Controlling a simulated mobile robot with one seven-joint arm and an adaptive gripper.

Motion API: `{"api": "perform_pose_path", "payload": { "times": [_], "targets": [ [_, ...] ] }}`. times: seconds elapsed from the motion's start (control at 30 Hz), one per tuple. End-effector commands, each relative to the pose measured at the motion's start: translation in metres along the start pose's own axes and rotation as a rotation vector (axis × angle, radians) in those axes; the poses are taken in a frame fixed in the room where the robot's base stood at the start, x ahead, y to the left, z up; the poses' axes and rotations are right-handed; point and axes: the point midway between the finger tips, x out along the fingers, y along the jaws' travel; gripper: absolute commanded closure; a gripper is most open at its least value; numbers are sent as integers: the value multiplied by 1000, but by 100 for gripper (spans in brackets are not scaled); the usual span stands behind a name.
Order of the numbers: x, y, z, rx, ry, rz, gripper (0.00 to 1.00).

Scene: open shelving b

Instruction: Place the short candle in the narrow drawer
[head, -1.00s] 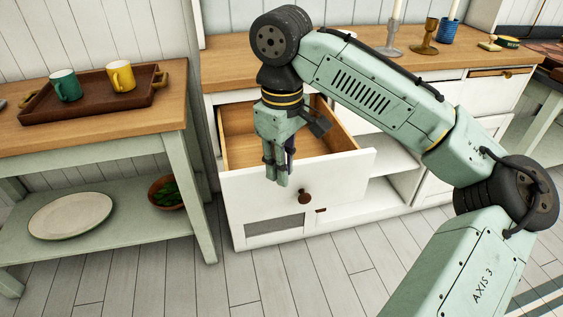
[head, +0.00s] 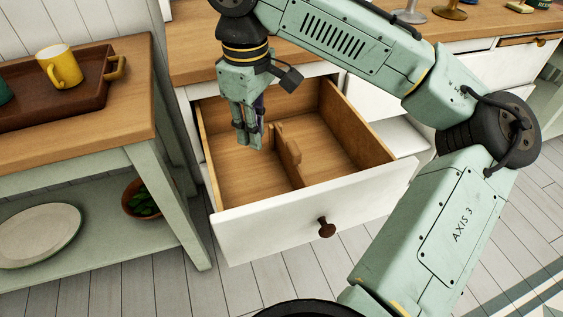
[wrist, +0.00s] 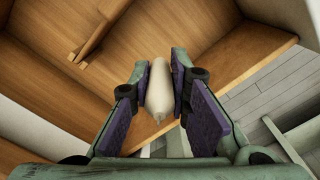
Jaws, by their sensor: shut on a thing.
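The open drawer (head: 290,222) has a white front, a round dark knob (head: 326,228) and a bare wooden inside. A low wooden divider (head: 287,155) runs front to back in it. My gripper (head: 247,143) points down over the drawer, above the part left of the divider. The wrist view shows a cream candle (wrist: 160,92) between its purple-padded fingers, and they are shut on it. The candle seems to be above the drawer floor, with the drawer's wall beside it. In the head view the fingers hide the candle.
A wooden counter (head: 205,60) lies above and behind the drawer. At left a table holds a brown tray (head: 95,110) with a yellow mug (head: 60,68). A plate (head: 38,235) and a potted plant (head: 140,200) are on its lower shelf. Both drawer parts look empty.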

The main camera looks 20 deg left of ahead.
Motion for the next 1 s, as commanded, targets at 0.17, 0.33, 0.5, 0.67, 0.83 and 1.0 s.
{"api": "perform_pose_path", "payload": {
  "times": [0.17,0.33,0.5,0.67,0.83,1.0],
  "targets": [
    [28,0,1,0,-2,0,100],
    [56,-1,1,-1,-2,-1,100],
    [81,0,0,-1,-1,0,100],
    [92,0,0,0,0,0,100],
    [116,0,1,1,-2,0,100],
    [125,-1,0,0,0,0,100]
  ]
}}
